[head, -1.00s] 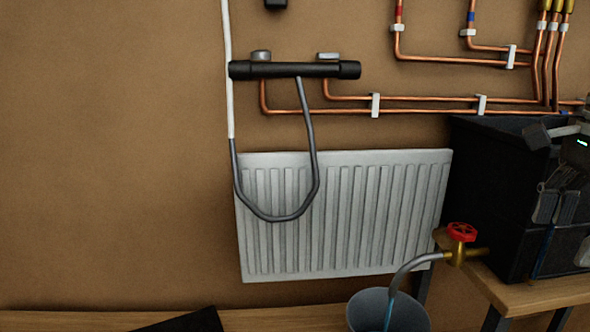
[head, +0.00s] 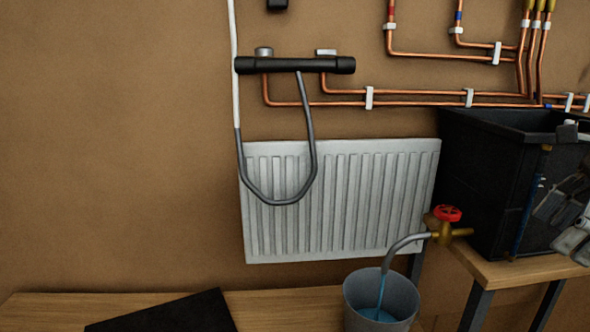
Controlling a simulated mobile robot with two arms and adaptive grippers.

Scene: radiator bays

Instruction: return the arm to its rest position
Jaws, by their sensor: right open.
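My right gripper (head: 572,238) is at the right edge of the head view, partly cut off by the frame. It is open, with nothing seen between its fingers. It is in front of the black crate (head: 485,190), towards the crate's right side. My left gripper is not in view.
The crate stands on a wooden bench (head: 520,271). A red-handled brass tap (head: 447,213) runs water through a grey spout into a bucket (head: 398,296). A white radiator (head: 340,205), a black mixer bar (head: 295,65) and copper pipes (head: 440,97) are on the wall. A dark flat panel (head: 170,314) lies lower left.

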